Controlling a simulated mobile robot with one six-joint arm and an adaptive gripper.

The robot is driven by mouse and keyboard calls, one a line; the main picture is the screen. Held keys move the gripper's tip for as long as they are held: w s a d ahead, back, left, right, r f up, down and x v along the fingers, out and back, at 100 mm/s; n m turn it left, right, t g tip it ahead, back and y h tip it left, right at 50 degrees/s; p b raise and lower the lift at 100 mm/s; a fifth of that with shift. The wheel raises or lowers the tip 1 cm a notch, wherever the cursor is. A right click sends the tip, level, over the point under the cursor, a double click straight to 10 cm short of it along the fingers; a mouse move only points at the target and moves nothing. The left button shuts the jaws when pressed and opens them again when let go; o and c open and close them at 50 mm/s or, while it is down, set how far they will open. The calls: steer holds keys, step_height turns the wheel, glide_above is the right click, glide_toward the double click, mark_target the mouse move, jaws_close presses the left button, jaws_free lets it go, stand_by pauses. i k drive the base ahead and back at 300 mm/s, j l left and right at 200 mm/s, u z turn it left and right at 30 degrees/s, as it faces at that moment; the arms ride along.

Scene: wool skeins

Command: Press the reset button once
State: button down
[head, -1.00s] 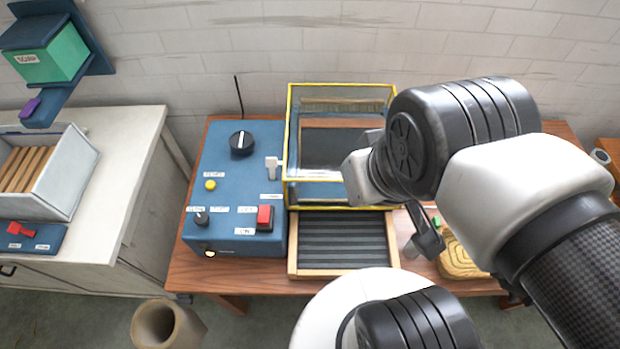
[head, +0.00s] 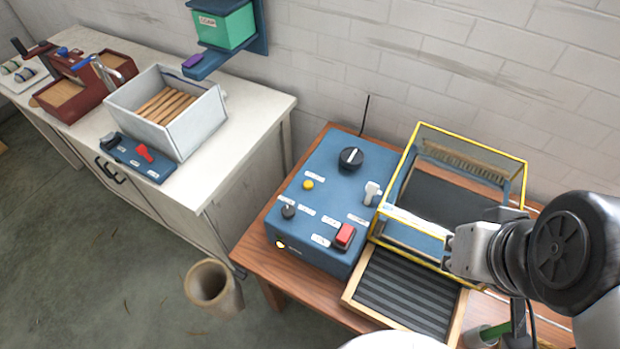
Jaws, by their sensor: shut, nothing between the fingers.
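A blue control box (head: 322,209) stands on the wooden table. On its top are a small yellow button (head: 308,185), a black dial (head: 350,158), a small black knob (head: 288,212), a pale lever (head: 372,193) and a red rocker switch (head: 344,235). Their labels are too small to read, so I cannot tell for sure which is the reset button. My gripper (head: 518,322) shows only partly as a dark shape at the lower right, shut and empty. It is right of the box, clearly apart from the yellow button.
A yellow-edged clear case (head: 412,138) stands right of the box, with a ribbed black tray (head: 410,295) in front.

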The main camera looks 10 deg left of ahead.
mark_target(307, 184)
steer(key=k+j+z, duration=0.15)
steer(key=j, duration=2)
steer(key=i, duration=0.05)
